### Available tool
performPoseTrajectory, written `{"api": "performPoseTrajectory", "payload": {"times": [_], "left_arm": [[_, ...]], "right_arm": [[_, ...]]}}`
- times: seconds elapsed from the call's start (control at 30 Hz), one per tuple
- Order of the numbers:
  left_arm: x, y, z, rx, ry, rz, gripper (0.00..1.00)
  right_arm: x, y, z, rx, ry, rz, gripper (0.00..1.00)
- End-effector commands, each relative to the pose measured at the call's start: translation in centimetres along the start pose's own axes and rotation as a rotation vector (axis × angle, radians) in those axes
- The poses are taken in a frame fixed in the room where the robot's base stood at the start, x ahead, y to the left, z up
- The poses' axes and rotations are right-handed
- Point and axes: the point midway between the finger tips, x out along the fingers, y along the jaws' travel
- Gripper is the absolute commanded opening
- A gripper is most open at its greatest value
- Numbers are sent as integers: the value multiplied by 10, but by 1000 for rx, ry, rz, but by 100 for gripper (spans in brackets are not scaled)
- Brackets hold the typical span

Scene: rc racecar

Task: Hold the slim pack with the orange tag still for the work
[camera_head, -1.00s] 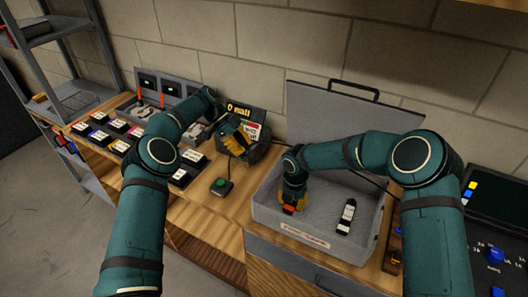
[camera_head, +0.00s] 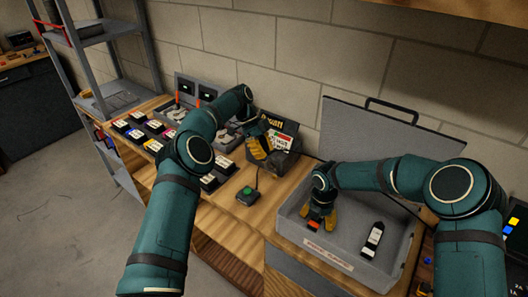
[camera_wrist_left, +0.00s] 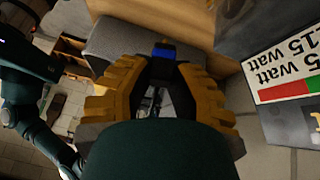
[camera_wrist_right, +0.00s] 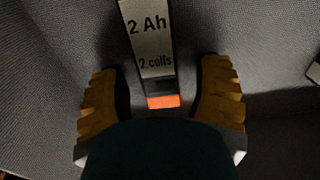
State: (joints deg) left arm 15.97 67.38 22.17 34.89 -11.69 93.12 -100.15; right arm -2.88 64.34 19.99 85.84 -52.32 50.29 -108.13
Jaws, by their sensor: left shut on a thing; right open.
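The slim pack (camera_wrist_right: 148,48) lies in the open grey case, marked "2 Ah" and "2 cells", with an orange tag (camera_wrist_right: 163,102) at its near end. In the head view the orange tag (camera_head: 314,225) shows below my right gripper (camera_head: 321,220), which hides most of the pack. My right gripper (camera_wrist_right: 163,88) is open, one finger on each side of the tag end, with gaps showing. My left gripper (camera_head: 262,150) is shut by the dark labelled unit; in the left wrist view its fingers (camera_wrist_left: 162,60) close on a small dark piece with a blue end (camera_wrist_left: 164,51).
The grey case (camera_head: 388,273) has its lid up behind. A black-and-white pack (camera_head: 372,240) lies to the right inside it. A green button (camera_head: 247,195) sits left of the case. Several packs stand on the bench at left. The labelled unit (camera_head: 284,138) stands by the wall.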

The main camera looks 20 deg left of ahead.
Motion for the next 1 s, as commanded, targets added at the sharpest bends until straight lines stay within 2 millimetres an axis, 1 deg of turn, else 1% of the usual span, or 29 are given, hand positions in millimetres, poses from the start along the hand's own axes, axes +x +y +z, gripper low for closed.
{"api": "performPoseTrajectory", "payload": {"times": [0.13, 0.23, 0.5, 0.6, 0.7, 0.83, 1.0], "left_arm": [[0, 0, 0, 0, 0, 0, 2], [0, 0, 0, 0, 0, 0, 2], [0, 0, 0, 0, 0, 0, 2], [0, 0, 0, 0, 0, 0, 2], [0, 0, 0, 0, 0, 0, 2], [0, 0, 0, 0, 0, 0, 2], [0, 0, 0, 0, 0, 0, 2]], "right_arm": [[-7, 0, 1, 0, -2, 1, 64], [-20, 0, 1, 1, -2, 2, 64], [-74, 0, 1, 0, -3, 2, 64], [-92, 1, 0, 0, -3, 2, 64], [-106, 0, 1, 1, -2, 2, 64], [-116, 0, 0, 0, -1, 0, 64], [-120, 0, 0, 0, 0, 0, 64]]}}
